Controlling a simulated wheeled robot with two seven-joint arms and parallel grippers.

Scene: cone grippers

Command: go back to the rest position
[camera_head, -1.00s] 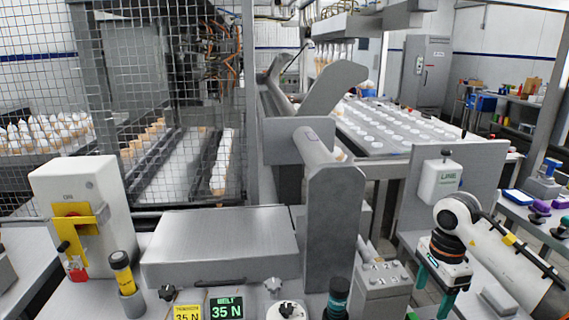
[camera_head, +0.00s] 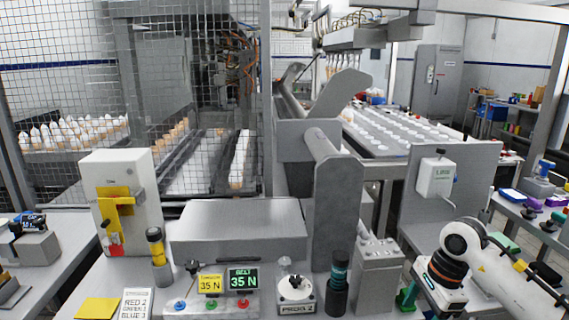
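My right arm comes in at the lower right, with a white link and a wrist with black rings. Its gripper (camera_head: 425,302) is at the bottom edge, beside the grey block at the right end of the work table. A green part shows at its left side, but the fingers are mostly hidden or cut off, so I cannot tell whether it is open. I see nothing held in it. My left gripper is not in view.
A control panel (camera_head: 212,302) with "35 N" displays, a black and teal cylinder (camera_head: 338,284) and a grey block (camera_head: 378,278) stand in front. A white switch box (camera_head: 122,203) is at left. Wire mesh stands behind. A side table (camera_head: 530,228) is at right.

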